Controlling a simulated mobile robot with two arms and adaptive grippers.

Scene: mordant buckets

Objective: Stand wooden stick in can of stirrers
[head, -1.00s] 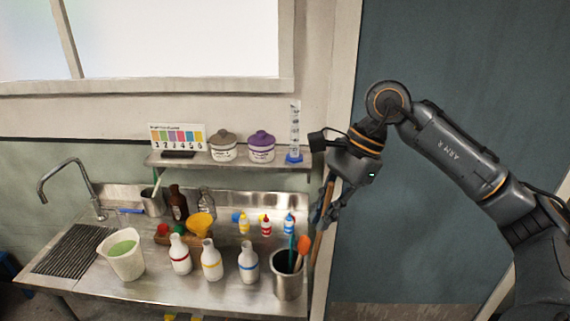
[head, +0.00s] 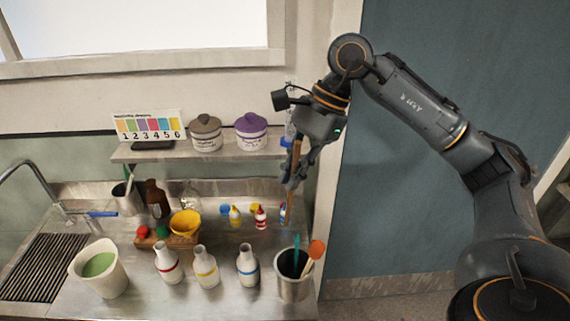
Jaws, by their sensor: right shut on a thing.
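My right gripper (head: 291,181) is shut on the wooden stick (head: 291,208), a thin brown rod. It holds the stick nearly upright, with the lower end pointing down. The can of stirrers (head: 293,290) is a metal can at the front right of the steel counter. A teal stirrer (head: 296,252) and a stirrer with an orange head (head: 316,249) stand in it. In the picture the stick's lower end is above the can's rim and apart from it. The gripper fingers hide part of the stick. My left gripper is not in view.
White bottles (head: 247,268) stand left of the can. Small dropper bottles (head: 261,217) stand behind it, close to the stick in the picture. A shelf (head: 225,153) with two lidded jars (head: 250,130) is behind. A white bucket with green liquid (head: 98,268) is at left.

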